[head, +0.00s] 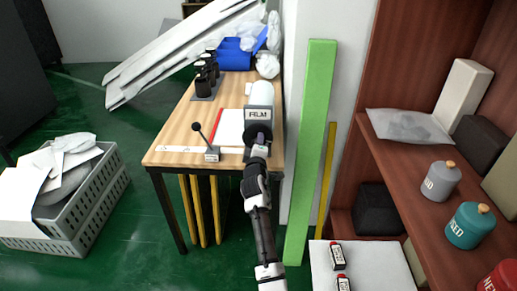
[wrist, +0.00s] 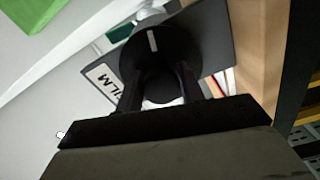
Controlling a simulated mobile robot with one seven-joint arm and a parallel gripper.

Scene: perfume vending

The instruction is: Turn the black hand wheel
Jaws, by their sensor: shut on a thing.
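The black hand wheel (head: 258,128) is on the near face of the film machine (head: 260,97), at the right side of the wooden table. In the wrist view the wheel (wrist: 153,50) is a dark disc with a short white mark near its upper middle. My gripper (head: 260,148) reaches it from the near side. In the wrist view the two fingers of my gripper (wrist: 160,88) stand on either side of the wheel's round central part and are shut on it. The exact contact is dark and hard to make out.
The wooden table (head: 177,138) also bears a black lever (head: 203,140), dark bottles (head: 208,75) and a blue bin (head: 236,58). A green board (head: 310,150) stands close to the right of my arm. A shelf (head: 420,160) holds canisters further right. A grey crate (head: 75,220) is on the floor at left.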

